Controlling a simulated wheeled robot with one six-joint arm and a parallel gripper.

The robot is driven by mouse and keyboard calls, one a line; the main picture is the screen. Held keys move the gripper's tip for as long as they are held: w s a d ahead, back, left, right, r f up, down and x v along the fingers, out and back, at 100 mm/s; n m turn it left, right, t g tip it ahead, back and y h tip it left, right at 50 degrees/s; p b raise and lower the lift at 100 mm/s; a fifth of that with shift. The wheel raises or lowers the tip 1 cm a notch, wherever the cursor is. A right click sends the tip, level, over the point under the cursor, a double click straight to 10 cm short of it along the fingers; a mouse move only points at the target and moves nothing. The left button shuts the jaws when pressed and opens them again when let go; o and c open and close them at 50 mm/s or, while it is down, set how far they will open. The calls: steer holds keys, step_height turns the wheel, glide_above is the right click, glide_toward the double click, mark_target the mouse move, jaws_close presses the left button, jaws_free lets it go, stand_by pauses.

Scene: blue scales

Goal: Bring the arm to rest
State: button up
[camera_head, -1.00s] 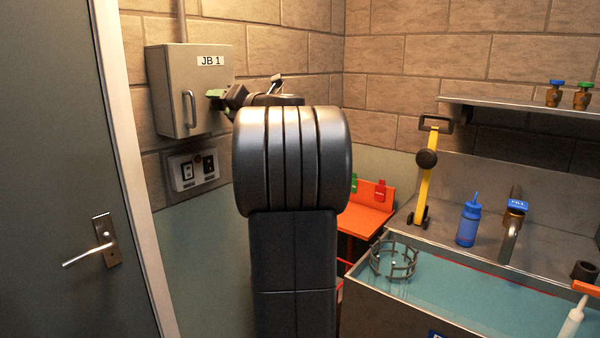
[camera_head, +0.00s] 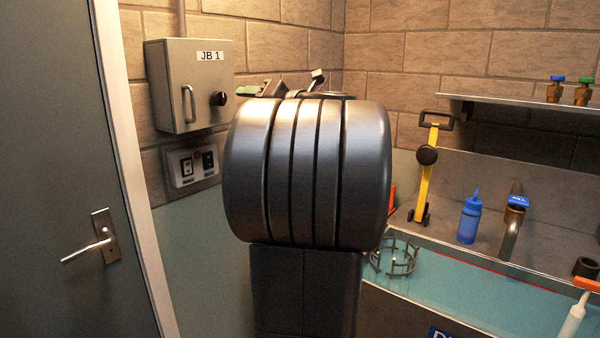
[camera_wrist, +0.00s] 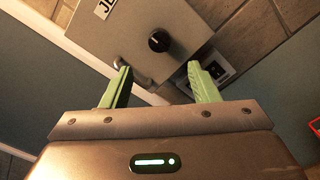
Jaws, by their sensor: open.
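My gripper (camera_wrist: 160,88) is open in the wrist view, its two green fingers apart with nothing between them. Beyond the fingers is the grey JB 1 box (camera_wrist: 135,30), with its black round knob (camera_wrist: 159,41) and its handle. In the head view the JB 1 box (camera_head: 165,90) hangs closed on the brick wall, with its knob (camera_head: 217,98) at the right. My arm's thick dark link fills the middle of that view and hides most of the gripper; a green finger (camera_head: 247,90) shows just right of the box, apart from it.
A switch plate (camera_head: 192,163) sits below the box. A grey door (camera_head: 60,170) stands at the left. At the right are a water-filled sink (camera_head: 470,290), a wire ring (camera_head: 395,257), a blue bottle (camera_head: 469,218), a yellow tool (camera_head: 426,175) and a shelf (camera_head: 520,106).

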mark_target(224, 99)
steer(key=p+x, duration=0.1)
steer(key=x, duration=1)
steer(key=shift+a, duration=0.1)
steer(key=shift+w+a+r+m+p, duration=0.25)
steer(key=shift+m+p, duration=0.05)
steer(key=shift+p, duration=0.4)
steer(key=m+p, duration=0.2)
steer(key=m, duration=0.1)
steer(key=shift+s+d+p, duration=0.1)
steer(key=shift+d+p, duration=0.05)
steer(key=shift+p, duration=0.15)
steer(key=m+p, duration=0.4)
steer(key=m, duration=0.1)
steer(key=shift+m, duration=0.4)
steer(key=m+p, duration=0.5)
steer(key=shift+m, duration=0.4)
steer(key=shift+f+m+p, duration=0.25)
steer(key=shift+m+p, duration=0.95)
steer(key=shift+m, duration=0.1)
